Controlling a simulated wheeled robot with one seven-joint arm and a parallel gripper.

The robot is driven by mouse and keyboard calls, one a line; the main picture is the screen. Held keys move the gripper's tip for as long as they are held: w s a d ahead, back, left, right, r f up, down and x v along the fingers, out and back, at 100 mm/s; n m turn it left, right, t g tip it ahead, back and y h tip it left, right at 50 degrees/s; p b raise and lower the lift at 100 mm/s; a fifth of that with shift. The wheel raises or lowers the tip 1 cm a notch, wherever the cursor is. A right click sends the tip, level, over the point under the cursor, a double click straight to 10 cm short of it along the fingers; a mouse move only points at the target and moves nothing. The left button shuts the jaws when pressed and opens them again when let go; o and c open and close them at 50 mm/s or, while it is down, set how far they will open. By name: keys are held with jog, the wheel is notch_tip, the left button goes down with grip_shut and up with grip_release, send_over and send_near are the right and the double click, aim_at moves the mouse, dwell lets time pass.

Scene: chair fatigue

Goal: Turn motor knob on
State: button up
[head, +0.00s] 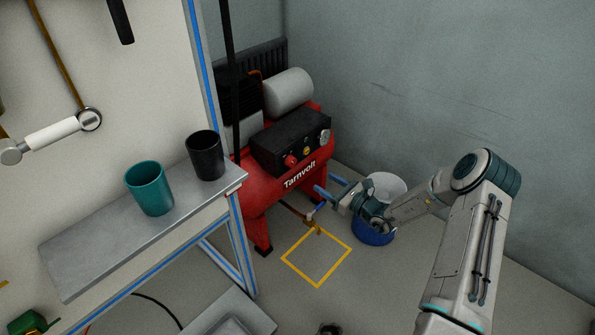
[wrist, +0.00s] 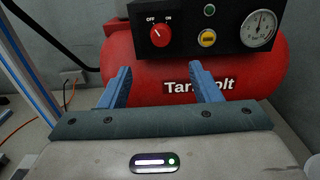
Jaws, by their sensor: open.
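The red motor knob (wrist: 160,36) is on the front of a black control box (wrist: 225,22) on the red Tarnvolt compressor (wrist: 122,62). OFF and ON are printed above the knob, and its pale pointer mark leans up and left towards OFF. In the head view the knob (head: 290,161) shows at the left of the box's front. My gripper (head: 324,183) is in front of the compressor, apart from the knob. In the wrist view my gripper (wrist: 160,70) has its blue fingers spread and nothing between them; the knob appears above the gap.
The box also carries a pressure gauge (wrist: 259,28), a yellow button (wrist: 207,38) and a green light (wrist: 209,10). A metal bench (head: 105,235) with a teal cup (head: 150,188) and a black cup (head: 206,155) stands left. A blue bucket (head: 373,236) is near my arm.

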aim_at(293, 164)
jog(key=b+x, duration=0.3)
jog(key=x, duration=1)
jog(key=shift+w+a+f, duration=0.1)
jog(key=shift+w+a, duration=0.1)
jog(key=shift+a, duration=0.05)
jog(key=c, duration=1)
